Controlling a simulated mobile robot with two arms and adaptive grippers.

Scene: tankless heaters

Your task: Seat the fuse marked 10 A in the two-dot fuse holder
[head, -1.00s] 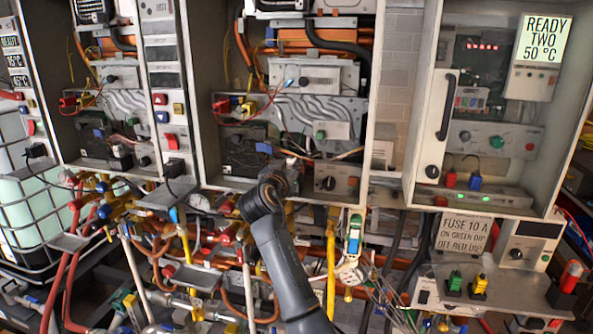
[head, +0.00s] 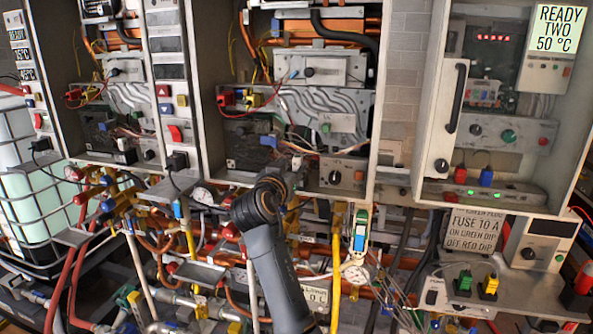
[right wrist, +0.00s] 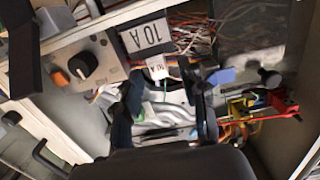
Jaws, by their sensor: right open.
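In the right wrist view a small white piece marked 10 A (right wrist: 158,69) shows just beyond the fingers; it may be the fuse, but its body is not clear. A larger white 10A label (right wrist: 147,36) is behind it. My right gripper (right wrist: 165,122) is open, one finger on each side of the picture's middle, with nothing clearly held between them. In the head view my right gripper (head: 288,180) is at the lower front of the middle cabinet, mostly hidden by my own wrist. I cannot make out the two-dot fuse holder. My left gripper is out of view.
The middle cabinet (head: 372,120) is open, with wires and a grey control box (head: 344,174) beside my wrist. Pipes and valves crowd below. The right cabinet (head: 424,150) stands above a FUSE 10 A sign (head: 475,232). A black knob (right wrist: 83,65) is near the left finger.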

